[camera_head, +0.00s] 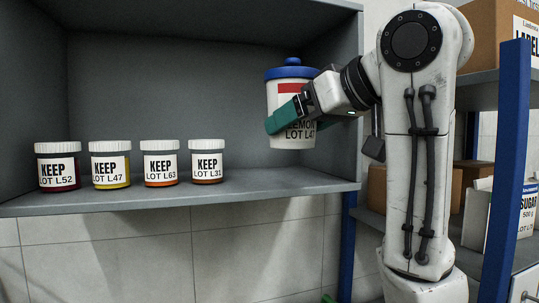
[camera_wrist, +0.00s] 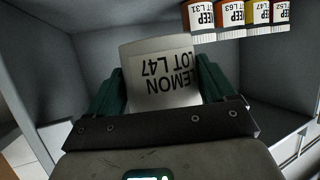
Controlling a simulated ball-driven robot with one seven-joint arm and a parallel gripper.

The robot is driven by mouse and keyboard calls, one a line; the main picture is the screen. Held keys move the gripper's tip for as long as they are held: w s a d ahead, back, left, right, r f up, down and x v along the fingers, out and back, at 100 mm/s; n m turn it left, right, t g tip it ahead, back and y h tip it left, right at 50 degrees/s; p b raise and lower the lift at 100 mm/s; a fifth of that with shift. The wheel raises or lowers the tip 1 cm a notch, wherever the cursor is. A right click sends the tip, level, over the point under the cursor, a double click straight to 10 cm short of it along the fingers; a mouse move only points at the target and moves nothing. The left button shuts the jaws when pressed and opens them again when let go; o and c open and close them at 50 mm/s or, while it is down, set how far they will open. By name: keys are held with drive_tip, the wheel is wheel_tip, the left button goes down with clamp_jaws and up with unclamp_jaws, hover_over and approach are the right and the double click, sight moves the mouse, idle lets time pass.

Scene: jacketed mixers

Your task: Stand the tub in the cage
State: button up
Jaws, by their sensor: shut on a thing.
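The tub (camera_head: 293,127) is white with a blue lid, a red band and a label that reads LEMON LOT L47. It is upright at the right end of the grey shelf. My gripper (camera_head: 283,118) is shut on it, with teal fingers around its sides. In the wrist view the tub (camera_wrist: 160,75) sits between the two teal fingers (camera_wrist: 160,88) with its label upside down. I see no cage that I can make out in either view.
Several KEEP jars stand in a row on the shelf (camera_head: 250,196), from L52 (camera_head: 58,167) to L31 (camera_head: 207,162). A blue post (camera_head: 508,150) and a rack with boxes and a sugar packet (camera_head: 525,215) are at right. The shelf between jar L31 and the tub is clear.

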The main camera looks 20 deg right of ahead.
drive_tip(key=shift+w+d+r, duration=0.15)
drive_tip(key=shift+w+r, duration=0.05)
drive_tip(key=shift+w, duration=0.8)
drive_tip(key=shift+w+d+r, duration=0.1)
drive_tip(key=shift+w+r, duration=0.25)
drive_tip(key=shift+r, duration=0.1)
drive_tip(key=shift+w+b, duration=0.25)
drive_tip(key=shift+b, duration=0.1)
drive_tip(key=shift+w+f, duration=0.2)
drive_tip(key=shift+w, duration=0.05)
drive_tip(key=w+p, duration=0.3)
drive_tip(key=w, duration=0.6)
wheel_tip(320, 180, down, 7)
drive_tip(key=shift+p, duration=0.7)
drive_tip(key=shift+w+f+p, duration=0.1)
drive_tip(key=shift+w+p, duration=0.05)
drive_tip(key=shift+p, duration=0.15)
drive_tip(key=shift+f, duration=0.25)
